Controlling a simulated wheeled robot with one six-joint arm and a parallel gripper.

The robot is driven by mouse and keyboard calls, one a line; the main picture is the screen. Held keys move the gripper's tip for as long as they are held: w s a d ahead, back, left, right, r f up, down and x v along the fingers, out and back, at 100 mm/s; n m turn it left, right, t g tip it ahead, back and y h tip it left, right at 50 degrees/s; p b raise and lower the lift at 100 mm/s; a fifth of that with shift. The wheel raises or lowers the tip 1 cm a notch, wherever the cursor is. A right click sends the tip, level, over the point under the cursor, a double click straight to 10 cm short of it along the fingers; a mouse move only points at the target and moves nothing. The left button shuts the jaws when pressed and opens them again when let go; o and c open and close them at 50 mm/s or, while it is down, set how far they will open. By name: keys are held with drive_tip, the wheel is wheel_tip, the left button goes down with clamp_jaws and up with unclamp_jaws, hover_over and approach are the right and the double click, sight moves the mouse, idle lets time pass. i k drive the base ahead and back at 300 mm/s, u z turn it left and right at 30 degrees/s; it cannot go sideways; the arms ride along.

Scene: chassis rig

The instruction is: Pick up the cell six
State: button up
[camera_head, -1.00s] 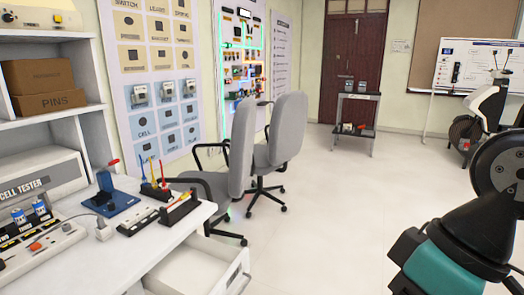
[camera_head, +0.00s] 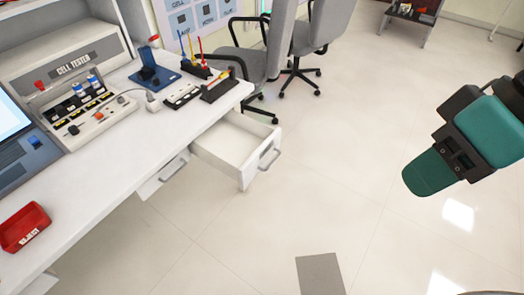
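Two blue-and-white cells, one at the right (camera_head: 94,81) and one at the left (camera_head: 78,90), stand upright in the dark slots of a white tester panel (camera_head: 104,124) on the desk, in front of the unit labelled CELL TESTER (camera_head: 72,68). I cannot read any number on them, so I cannot tell which is cell six. My teal and black arm shows at the right, over the floor and well apart from the desk.
A red REJECT tray (camera_head: 24,227) sits on the white desk (camera_head: 110,183). An open, empty-looking drawer (camera_head: 232,140) juts out from it. A blue stand (camera_head: 155,72) and screwdriver racks are at its far end. Grey chairs (camera_head: 246,62) stand behind. The floor in front is largely clear.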

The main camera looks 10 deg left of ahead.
sight(78, 87)
drive_tip(key=u, duration=0.65)
drive_tip(key=k, duration=0.15)
drive_tip(key=u, duration=0.8)
drive_tip(key=i, duration=1.7)
drive_tip(key=u, duration=0.3)
